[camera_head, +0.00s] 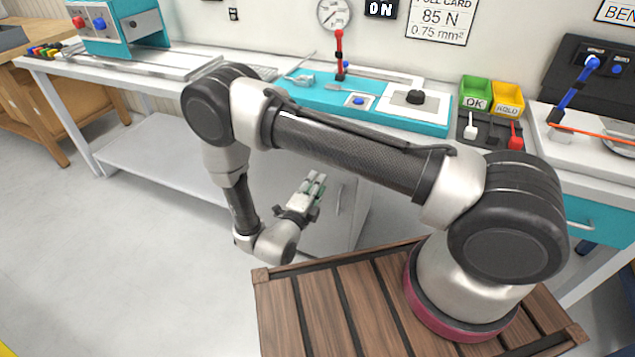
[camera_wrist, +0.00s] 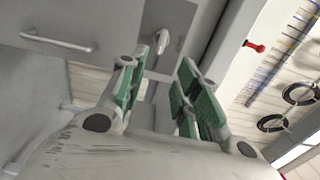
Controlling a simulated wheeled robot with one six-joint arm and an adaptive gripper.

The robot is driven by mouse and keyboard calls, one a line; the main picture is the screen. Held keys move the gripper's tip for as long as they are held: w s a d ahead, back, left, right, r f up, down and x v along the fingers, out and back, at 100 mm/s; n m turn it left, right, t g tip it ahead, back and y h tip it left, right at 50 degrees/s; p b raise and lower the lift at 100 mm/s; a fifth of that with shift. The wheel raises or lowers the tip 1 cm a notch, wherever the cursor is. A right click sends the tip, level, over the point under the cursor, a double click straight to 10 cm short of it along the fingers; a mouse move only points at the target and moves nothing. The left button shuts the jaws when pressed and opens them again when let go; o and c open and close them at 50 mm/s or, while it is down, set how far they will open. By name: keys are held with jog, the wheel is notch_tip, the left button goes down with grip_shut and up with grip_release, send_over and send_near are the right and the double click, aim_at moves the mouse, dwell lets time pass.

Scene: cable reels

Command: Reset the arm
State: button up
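My arm is bent over its wooden base in the head view, with the forearm hanging down in front of the bench. My gripper (camera_head: 312,187) points up and away at the bench's grey cabinet, below the worktop. In the wrist view my gripper (camera_wrist: 167,85) shows green-padded fingers set apart, with nothing between them. It is open and touches nothing that I can see.
The white bench (camera_head: 150,80) carries a teal test fixture (camera_head: 360,100) with a red lever (camera_head: 339,50). Green OK (camera_head: 475,94) and yellow HOLD (camera_head: 508,98) bins stand to its right. A grey cabinet (camera_head: 345,215) is below. Floor at left is clear.

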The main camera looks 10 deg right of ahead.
dwell(0.3)
jog(key=s+a+f+n+g+y, duration=0.2)
jog(key=a+f+n+g+y, duration=0.15)
jog(key=f+n, duration=0.3)
jog(key=s+a+f+n+g+y, duration=0.1)
jog(key=a+f+n+g+y, duration=0.15)
jog(key=f+n+y, duration=0.4)
jog(key=s+a+r+n+g, duration=0.2)
jog(key=s+a+n+g, duration=0.1)
jog(key=a+g, duration=0.1)
jog(key=s+d+r+n+g+y, duration=0.1)
jog(key=s+r+n+g, duration=0.2)
jog(key=r, duration=0.6)
jog(key=s+d+r+n+g+y, duration=0.15)
jog(key=r+n, duration=0.35)
jog(key=r, duration=0.5)
jog(key=s+d+r+t, duration=0.1)
jog(key=s+d+r, duration=0.3)
jog(key=d+r, duration=0.5)
jog(key=s+d+r+n+t+h, duration=0.1)
jog(key=s+d+r, duration=0.4)
jog(key=d+r, duration=0.5)
jog(key=s+d+r+t+h, duration=0.1)
jog(key=s+d+r, duration=0.3)
jog(key=d+r, duration=0.5)
notch_tip(320, 180, up, 4)
jog(key=shift+s+d+r+t, duration=0.1)
jog(key=shift+s+d+t, duration=0.15)
jog(key=shift+t, duration=0.4)
